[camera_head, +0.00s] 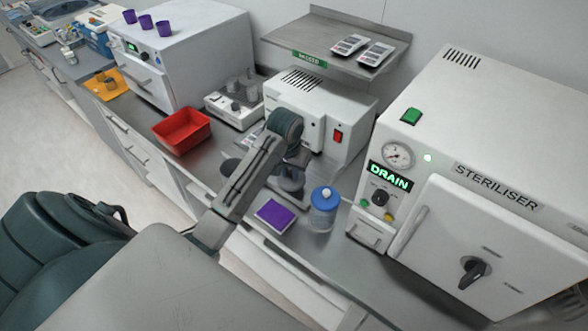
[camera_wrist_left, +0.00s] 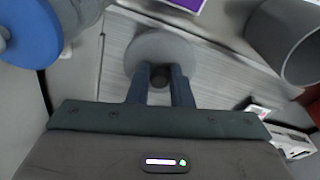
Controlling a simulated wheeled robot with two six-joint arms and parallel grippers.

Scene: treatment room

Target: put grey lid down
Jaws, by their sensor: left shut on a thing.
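The grey lid (camera_wrist_left: 160,45) is a round disc with a dark knob, seen in the left wrist view. My left gripper (camera_wrist_left: 160,80) is shut on the knob, one finger on each side. In the head view my left gripper (camera_head: 290,178) is over the counter in front of the white box, and the wrist and arm partly hide this area. I cannot tell whether the lid touches the counter. My right gripper is not in view.
A blue-topped jar (camera_head: 323,212) and a purple pad (camera_head: 274,215) stand close by. A grey cylindrical container (camera_wrist_left: 285,40) is beside the lid in the wrist view. A red tray (camera_head: 182,133) lies left; the steriliser (camera_head: 480,190) stands right.

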